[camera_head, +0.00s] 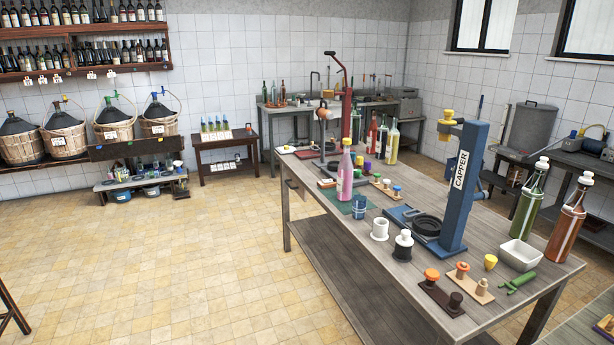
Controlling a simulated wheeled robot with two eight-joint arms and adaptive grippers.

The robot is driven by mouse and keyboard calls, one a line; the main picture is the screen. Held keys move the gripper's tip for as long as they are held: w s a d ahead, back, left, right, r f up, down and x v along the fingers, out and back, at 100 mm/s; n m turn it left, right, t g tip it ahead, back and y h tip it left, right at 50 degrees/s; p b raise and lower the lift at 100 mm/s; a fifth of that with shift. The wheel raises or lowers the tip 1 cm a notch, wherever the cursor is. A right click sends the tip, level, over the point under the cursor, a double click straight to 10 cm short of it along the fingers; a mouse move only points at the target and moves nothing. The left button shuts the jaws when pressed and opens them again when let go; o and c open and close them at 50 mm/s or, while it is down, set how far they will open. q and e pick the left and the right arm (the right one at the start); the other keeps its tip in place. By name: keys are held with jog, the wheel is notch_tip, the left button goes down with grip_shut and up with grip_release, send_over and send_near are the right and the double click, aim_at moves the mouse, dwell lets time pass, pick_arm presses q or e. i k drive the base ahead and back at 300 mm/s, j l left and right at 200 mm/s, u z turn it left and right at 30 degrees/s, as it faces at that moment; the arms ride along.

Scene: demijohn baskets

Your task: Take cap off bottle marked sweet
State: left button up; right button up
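No bottle shows a readable "sweet" mark; the labels are too small to read. A pink bottle (345,178) with a light top stands upright on the long wooden table (345,243). A green bottle (526,207) and a brown bottle (565,226), both with white tops, stand upright at the table's right end. A red bottle (371,134), a dark green bottle (382,140) and a yellowish bottle (393,144) stand toward its far end. Neither of my grippers is in view.
A blue capper (464,180) stands on the table among small stoppers, cups and a white bowl (520,254). Basketed demijohns (65,138) sit on a shelf at the left, below wine racks. A small side table (222,148) holds several little bottles.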

aim_at(344, 170)
jog(key=i+j+u, duration=0.1)
jog(key=i+u, duration=0.25)
jog(key=i, duration=0.75)
